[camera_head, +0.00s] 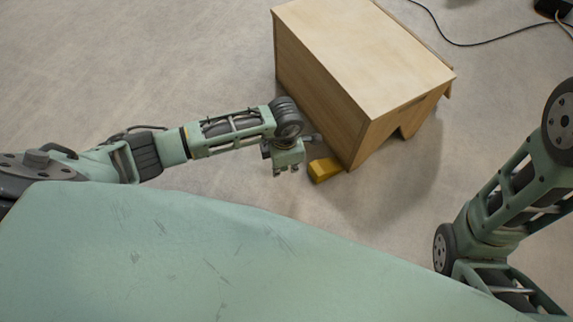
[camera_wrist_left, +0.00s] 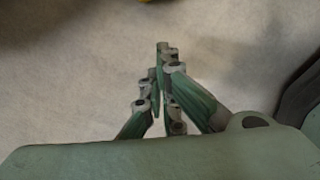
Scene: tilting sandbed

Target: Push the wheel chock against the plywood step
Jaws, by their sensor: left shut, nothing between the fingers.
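The plywood step (camera_head: 320,105) is a pale wooden box on the floor at upper centre in the head view. The yellow wheel chock (camera_head: 325,171) lies on the floor by the step's near lower corner; I cannot tell whether they touch. My left gripper (camera_head: 286,170) is shut and empty, just left of the chock and apart from it in the picture. In the left wrist view its closed fingers (camera_wrist_left: 162,52) point away over bare floor. My right gripper is out of view.
Bare concrete floor (camera_head: 150,65) lies open to the left of the step. A black cable (camera_head: 455,42) runs behind the step to a dark object (camera_head: 552,8) at the top right. My right arm comes in at the right, clear of the step.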

